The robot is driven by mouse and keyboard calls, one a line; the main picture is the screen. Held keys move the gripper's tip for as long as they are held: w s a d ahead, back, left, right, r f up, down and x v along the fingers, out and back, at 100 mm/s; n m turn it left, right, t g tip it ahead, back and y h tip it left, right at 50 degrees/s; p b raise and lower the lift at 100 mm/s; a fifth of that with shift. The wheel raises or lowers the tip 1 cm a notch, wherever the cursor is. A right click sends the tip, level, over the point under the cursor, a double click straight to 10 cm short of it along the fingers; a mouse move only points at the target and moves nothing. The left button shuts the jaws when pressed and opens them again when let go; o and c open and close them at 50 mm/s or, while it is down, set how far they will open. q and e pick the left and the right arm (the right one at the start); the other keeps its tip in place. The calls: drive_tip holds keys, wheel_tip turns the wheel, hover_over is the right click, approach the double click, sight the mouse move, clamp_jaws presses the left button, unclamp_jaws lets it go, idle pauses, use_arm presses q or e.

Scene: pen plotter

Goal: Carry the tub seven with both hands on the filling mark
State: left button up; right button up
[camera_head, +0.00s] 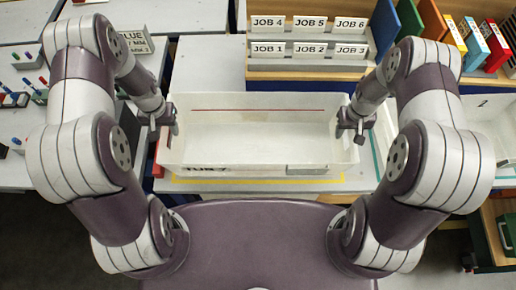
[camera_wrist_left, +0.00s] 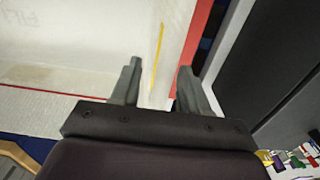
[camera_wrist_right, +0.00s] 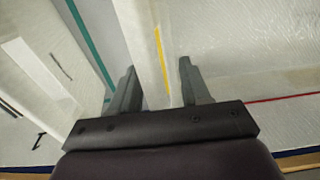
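The white tub seven (camera_head: 250,152), empty, is in front of me, its "TUB 7" label partly visible on the near side. A red line runs along its inner far wall. A yellow outline (camera_head: 260,181) on the table shows along its near edge; the rest is hidden. My left gripper (camera_head: 164,128) is at the tub's left wall; in the left wrist view its fingers stand apart on either side of the wall (camera_wrist_left: 172,40). My right gripper (camera_head: 352,128) is at the right wall, fingers likewise apart around the wall (camera_wrist_right: 145,45). I cannot tell whether the tub touches the table.
Racks with JOB cards (camera_head: 308,36) stand behind the tub, with coloured binders (camera_head: 430,20) at the back right. Another white tub (camera_head: 490,118) is at the right. Pens (camera_head: 30,90) and a sign block (camera_head: 140,48) are at the left.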

use_arm(q)
drive_tip(key=shift+r, duration=0.1)
use_arm(e)
drive_tip(key=shift+r, duration=0.1)
use_arm(q)
drive_tip(key=shift+a+r, duration=0.1)
drive_tip(key=shift+r, duration=0.25)
use_arm(e)
drive_tip(key=shift+d, duration=0.15)
drive_tip(key=shift+r, duration=0.2)
wheel_tip(320, 180, up, 11)
drive_tip(key=shift+f, duration=0.1)
use_arm(q)
wheel_tip(320, 180, up, 11)
use_arm(e)
drive_tip(key=shift+r, duration=0.4)
use_arm(q)
drive_tip(key=shift+r, duration=0.1)
